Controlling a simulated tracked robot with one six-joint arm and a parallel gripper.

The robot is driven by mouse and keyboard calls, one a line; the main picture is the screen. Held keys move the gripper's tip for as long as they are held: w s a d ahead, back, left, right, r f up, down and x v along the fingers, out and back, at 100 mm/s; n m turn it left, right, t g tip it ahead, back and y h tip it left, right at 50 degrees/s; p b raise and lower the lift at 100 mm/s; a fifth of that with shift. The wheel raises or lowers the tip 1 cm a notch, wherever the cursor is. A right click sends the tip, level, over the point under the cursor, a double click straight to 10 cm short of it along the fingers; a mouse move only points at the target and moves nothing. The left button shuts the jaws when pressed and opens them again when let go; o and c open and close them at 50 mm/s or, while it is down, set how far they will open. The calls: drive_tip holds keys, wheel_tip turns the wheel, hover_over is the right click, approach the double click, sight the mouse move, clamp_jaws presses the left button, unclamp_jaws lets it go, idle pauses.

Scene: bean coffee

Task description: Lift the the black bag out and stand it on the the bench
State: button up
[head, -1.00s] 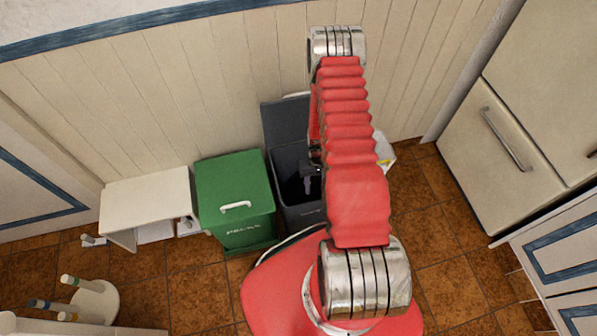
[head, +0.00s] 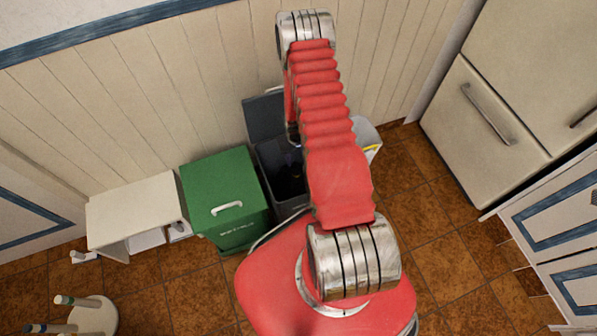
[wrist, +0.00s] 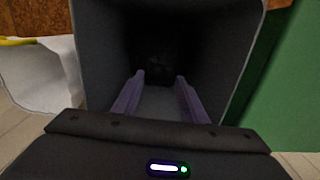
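The dark grey bin (head: 279,172) stands with its lid (head: 263,117) up against the wall. In the wrist view the bin (wrist: 97,35) fills the middle and I look down into its dark inside. A faint dark lump (wrist: 155,62) lies deep in it; it may be the black bag, but it is too dark to be sure. My gripper (wrist: 160,75) is open, its two purple-grey fingers apart and pointing into the bin, with nothing visible between them. My arm hides much of the gripper in the head view. The low white bench (head: 133,203) stands to the left.
A closed green bin (head: 222,195) stands between the bench and the grey bin. A pale bin (head: 367,133) is close on the grey bin's right. A stool (head: 88,315) is at lower left, a cream fridge (head: 485,115) at right. Tiled floor is clear at right.

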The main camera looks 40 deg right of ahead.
sight(296, 168)
drive_tip(key=shift+f, duration=0.15)
drive_tip(key=shift+f, duration=4.9)
drive_tip(key=shift+r, duration=0.1)
clamp_jaws()
